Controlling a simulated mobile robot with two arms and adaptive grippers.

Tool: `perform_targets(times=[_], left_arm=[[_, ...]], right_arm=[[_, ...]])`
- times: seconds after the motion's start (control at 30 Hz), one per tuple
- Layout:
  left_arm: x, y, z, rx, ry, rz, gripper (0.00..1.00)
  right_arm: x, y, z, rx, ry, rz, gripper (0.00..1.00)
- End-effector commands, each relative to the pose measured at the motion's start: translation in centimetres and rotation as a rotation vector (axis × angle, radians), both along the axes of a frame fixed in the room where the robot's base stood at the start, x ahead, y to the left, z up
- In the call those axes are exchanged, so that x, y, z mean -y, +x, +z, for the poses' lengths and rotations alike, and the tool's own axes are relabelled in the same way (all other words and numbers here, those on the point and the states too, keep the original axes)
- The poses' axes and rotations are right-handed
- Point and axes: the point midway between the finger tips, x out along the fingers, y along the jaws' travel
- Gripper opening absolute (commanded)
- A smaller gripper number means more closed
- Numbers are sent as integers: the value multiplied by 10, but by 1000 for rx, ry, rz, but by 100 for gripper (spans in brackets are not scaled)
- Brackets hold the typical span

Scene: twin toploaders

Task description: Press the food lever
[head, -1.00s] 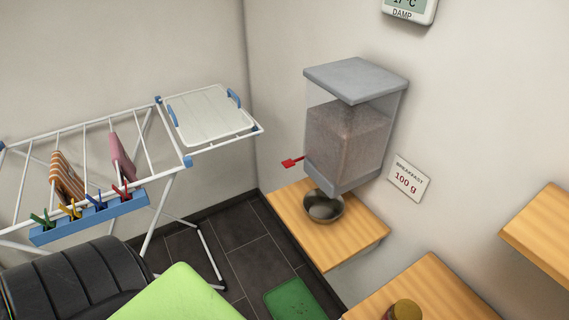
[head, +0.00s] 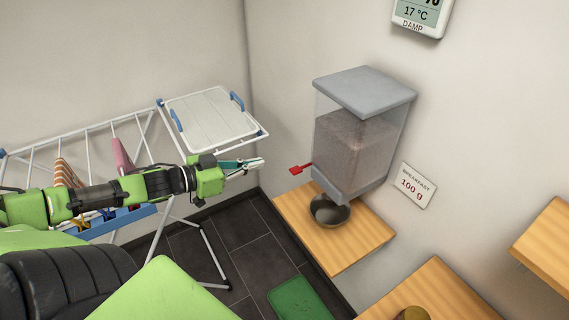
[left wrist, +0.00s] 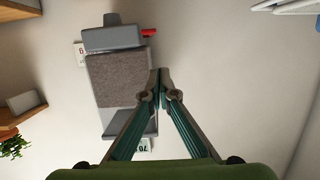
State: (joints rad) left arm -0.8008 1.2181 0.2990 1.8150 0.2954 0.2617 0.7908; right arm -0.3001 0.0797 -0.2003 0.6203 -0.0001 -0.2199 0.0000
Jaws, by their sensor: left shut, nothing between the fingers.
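The food dispenser (head: 358,140) is a clear box of brown food with a grey lid and grey base, fixed to the wall. Its red food lever (head: 296,170) sticks out from the lower left side. A metal bowl (head: 330,210) sits under the base. My left gripper (head: 262,162) is shut and empty, to the left of the lever and apart from it. In the left wrist view the dispenser (left wrist: 118,80) appears upside down, with the red lever (left wrist: 149,32) beyond the shut fingertips (left wrist: 160,72). My right gripper is not in view.
The bowl stands on a wooden shelf (head: 350,243). A drying rack with a white tray (head: 208,118) stands left, partly behind my arm. A card (head: 414,186) reading "BREAKFAST 100 g" hangs right of the dispenser. Another wooden surface (head: 440,292) is at lower right.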

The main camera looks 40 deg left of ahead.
Motion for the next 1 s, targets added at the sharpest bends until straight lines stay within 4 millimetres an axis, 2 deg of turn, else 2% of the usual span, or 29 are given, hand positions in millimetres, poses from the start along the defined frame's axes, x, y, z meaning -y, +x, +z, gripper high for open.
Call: perform_targets(times=[0.03,0.13,0.57,1.0], left_arm=[[10,1,7,3,-9,-23,0],[18,2,13,7,-19,-41,0],[19,5,12,9,-20,-42,0],[32,38,2,12,-18,-41,0]], right_arm=[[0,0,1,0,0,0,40],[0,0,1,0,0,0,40],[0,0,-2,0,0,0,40],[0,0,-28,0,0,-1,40]])
